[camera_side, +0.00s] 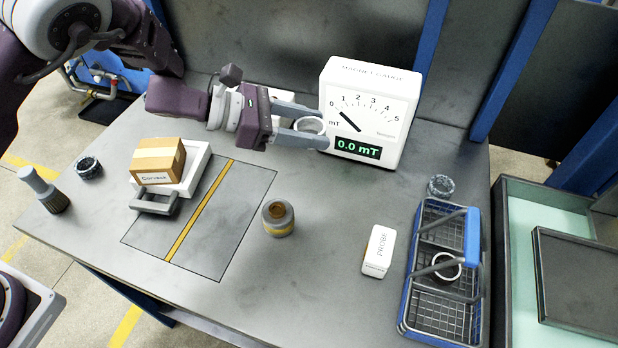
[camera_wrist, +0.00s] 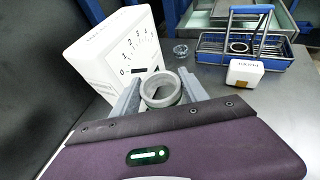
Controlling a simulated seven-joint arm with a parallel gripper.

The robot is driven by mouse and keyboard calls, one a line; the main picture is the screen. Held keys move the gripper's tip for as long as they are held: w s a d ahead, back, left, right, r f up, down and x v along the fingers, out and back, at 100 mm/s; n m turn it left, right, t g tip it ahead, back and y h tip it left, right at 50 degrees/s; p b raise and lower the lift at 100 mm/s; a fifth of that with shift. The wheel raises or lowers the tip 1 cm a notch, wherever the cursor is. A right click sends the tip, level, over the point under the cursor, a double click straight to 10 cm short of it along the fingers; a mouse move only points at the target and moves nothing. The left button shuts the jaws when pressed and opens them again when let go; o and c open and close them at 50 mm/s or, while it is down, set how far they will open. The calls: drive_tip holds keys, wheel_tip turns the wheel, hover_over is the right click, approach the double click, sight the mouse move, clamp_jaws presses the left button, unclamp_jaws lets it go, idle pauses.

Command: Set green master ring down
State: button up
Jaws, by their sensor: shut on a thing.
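My gripper (camera_side: 312,124) is shut on a pale grey ring (camera_wrist: 161,101), one finger on each side, in front of the gauge's left part. The ring's hole shows in both views.
A grey and brass ring-shaped part (camera_side: 278,218) stands mid-table. A carton (camera_side: 158,161) sits left. Bare table lies between.

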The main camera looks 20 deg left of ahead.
sight(309, 180)
wheel_tip(309, 180, down, 12)
drive_tip(key=shift+r, duration=0.15)
drive_tip(key=o, duration=1.5)
drive_tip(key=shift+o, duration=0.2)
drive_tip(key=shift+a+r, duration=0.1)
drive_tip(key=shift+a, duration=0.15)
drive_tip(key=v, duration=1.1)
drive_tip(key=shift+s+a+r, duration=0.15)
drive_tip(key=shift+s, duration=0.05)
